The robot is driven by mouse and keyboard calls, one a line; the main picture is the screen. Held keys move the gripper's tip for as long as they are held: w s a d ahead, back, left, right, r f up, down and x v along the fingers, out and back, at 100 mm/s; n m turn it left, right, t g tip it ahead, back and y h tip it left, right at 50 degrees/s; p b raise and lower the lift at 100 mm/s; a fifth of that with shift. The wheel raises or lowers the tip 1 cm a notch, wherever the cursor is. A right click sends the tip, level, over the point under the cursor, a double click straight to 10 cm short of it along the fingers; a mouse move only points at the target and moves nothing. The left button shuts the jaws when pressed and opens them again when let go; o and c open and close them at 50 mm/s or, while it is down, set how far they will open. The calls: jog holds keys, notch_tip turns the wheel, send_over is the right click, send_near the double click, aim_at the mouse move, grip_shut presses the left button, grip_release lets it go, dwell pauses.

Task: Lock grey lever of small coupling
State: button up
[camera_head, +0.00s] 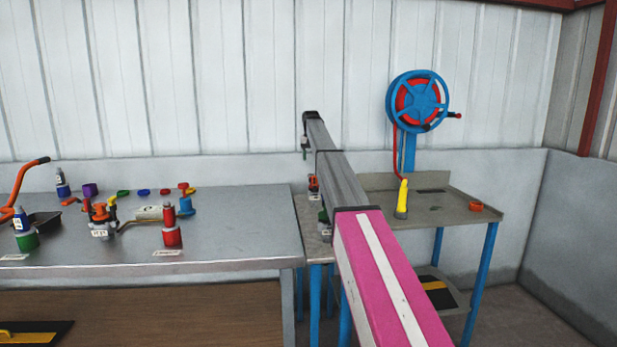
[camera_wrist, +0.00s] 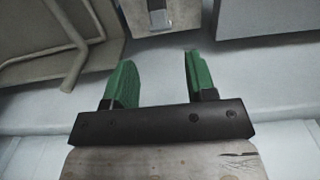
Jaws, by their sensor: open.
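My gripper (camera_wrist: 157,58) shows in the wrist view with its two green fingers spread apart and nothing between them. Beyond the fingertips, at the top of that view, is a grey piece with a small metal plate (camera_wrist: 160,18), cut off by the frame edge; I cannot tell what it is. In the head view my arm reaches away to the back wall, and its far end is too small to show the fingers. I cannot clearly pick out the small coupling or its grey lever in either view. Small red and green fittings (camera_head: 314,184) are partly hidden beside my arm.
A steel table (camera_head: 235,225) on the left bears a valve assembly (camera_head: 101,213), a red bottle (camera_head: 171,230) and several coloured caps.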

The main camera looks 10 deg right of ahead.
aim_at(311, 177)
notch_tip(311, 177, down, 10)
grip_shut()
dwell(0.5)
